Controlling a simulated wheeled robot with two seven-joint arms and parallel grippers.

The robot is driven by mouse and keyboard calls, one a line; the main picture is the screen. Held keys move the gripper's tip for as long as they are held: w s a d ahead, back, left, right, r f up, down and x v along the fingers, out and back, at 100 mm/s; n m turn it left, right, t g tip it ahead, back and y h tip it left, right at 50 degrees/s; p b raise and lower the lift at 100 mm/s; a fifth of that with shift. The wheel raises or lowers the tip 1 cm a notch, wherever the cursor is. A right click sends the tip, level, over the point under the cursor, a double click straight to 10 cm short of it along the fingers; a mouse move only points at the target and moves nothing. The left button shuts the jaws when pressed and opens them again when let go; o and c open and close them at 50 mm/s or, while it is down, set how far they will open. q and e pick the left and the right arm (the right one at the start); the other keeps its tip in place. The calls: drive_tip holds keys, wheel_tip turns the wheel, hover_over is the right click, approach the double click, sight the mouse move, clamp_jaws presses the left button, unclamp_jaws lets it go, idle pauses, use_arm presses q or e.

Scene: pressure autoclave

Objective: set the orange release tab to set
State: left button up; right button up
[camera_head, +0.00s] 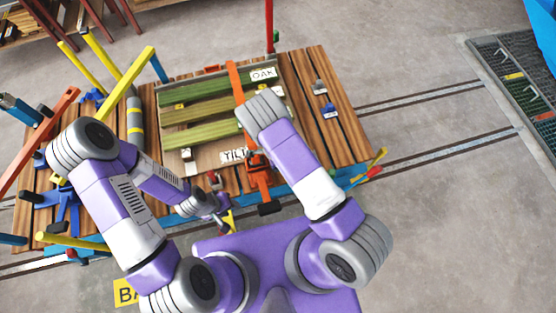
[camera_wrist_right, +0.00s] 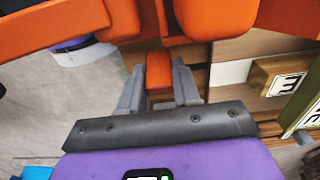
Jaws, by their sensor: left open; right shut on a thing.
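An orange clamp-like mechanism (camera_head: 258,172) sits at the front edge of the wooden table, right of the "TILT" label. In the right wrist view, large orange parts (camera_wrist_right: 215,18) fill the top. My right gripper (camera_wrist_right: 158,88) is shut there on a small orange tab (camera_wrist_right: 158,70), one grey finger on each side. In the head view my right arm hides this gripper, and I cannot make out the tab's setting. My left gripper (camera_head: 222,208) is open near the table's front edge, left of the mechanism, and small in view.
Yellow posts and blue clamps (camera_head: 65,205) crowd the left. A metal grate (camera_head: 510,85) lies at the right. Floor between is clear.

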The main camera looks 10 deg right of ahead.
drive_tip(key=shift+a+h, duration=0.5)
drive_tip(key=shift+h, duration=0.6)
drive_tip(key=shift+r, duration=0.1)
drive_tip(key=o, duration=1.1)
drive_tip(key=shift+c, duration=0.2)
drive_tip(key=v, duration=0.7)
drive_tip(key=shift+a+r, duration=0.2)
drive_tip(key=shift+r, duration=0.05)
